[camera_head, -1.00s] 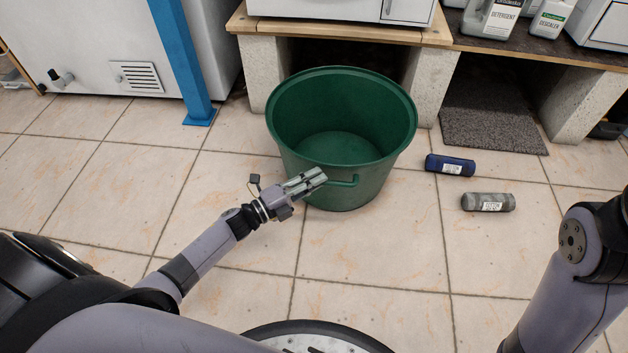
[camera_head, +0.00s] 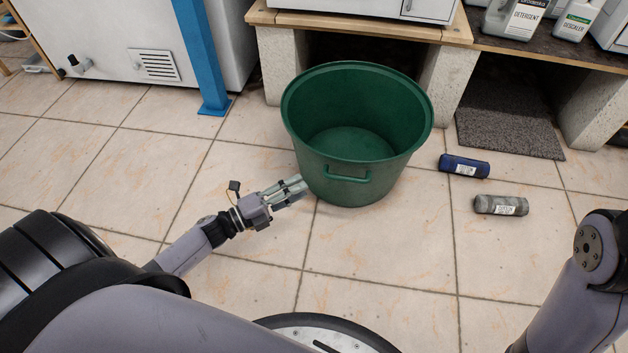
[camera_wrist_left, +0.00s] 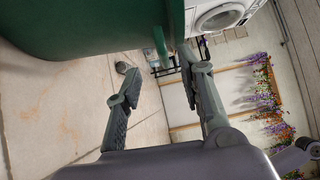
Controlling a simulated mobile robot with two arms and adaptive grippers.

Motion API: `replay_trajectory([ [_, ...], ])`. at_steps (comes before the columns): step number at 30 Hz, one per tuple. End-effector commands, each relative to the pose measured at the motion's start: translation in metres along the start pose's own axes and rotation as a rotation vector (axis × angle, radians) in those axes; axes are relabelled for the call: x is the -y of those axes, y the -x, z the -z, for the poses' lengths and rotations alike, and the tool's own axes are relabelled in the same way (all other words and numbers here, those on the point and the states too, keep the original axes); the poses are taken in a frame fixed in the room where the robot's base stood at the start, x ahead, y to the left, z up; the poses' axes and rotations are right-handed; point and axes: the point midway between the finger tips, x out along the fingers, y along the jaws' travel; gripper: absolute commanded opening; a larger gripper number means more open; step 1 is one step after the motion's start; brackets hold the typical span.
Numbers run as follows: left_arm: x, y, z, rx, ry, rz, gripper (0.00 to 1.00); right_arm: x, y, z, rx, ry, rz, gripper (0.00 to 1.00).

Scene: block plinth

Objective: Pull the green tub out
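The green tub (camera_head: 365,187) stands upright on the tiled floor, in front of the opening under the block plinth. It looks empty. Its near-side handle (camera_head: 347,175) is in full view, with nothing on it. My left gripper (camera_head: 304,188) is beside the tub's lower left wall, left of the handle and apart from it. I cannot tell if its tips touch the wall. In the left wrist view the tub (camera_wrist_left: 75,25) fills the upper left and the left gripper's fingers (camera_wrist_left: 160,75) are spread with nothing between them. My right arm shows at the right, its gripper out of view.
A blue post (camera_head: 205,60) stands at the left. Plinth blocks (camera_head: 446,85) flank the opening. A dark mat (camera_head: 508,130) lies further right. The floor before the tub is clear.

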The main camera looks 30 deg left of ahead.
Motion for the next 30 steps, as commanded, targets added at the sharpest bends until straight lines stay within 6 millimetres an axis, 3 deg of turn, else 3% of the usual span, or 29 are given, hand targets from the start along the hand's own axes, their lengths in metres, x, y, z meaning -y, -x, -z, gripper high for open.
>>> replay_trajectory([
  [3,0.0,0.018,0.001,-0.001,0.001,-0.002,0.36,0.0,0.0,0.0,-0.001,0.0,0.001,0.4],
  [7,0.0,0.028,0.001,-0.001,0.0,0.0,0.36,0.0,0.0,0.0,-0.001,0.0,0.001,0.4],
  [25,0.001,0.03,0.0,-0.001,0.0,0.001,0.36,0.0,0.0,0.0,-0.001,0.0,0.001,0.4],
  [28,0.011,0.025,0.006,-0.008,0.021,0.024,0.36,-0.001,0.0,-0.002,0.008,-0.001,-0.002,0.4],
  [30,0.032,0.014,0.018,-0.022,0.061,0.069,0.36,-0.002,0.0,-0.005,0.023,-0.003,-0.007,0.4],
])
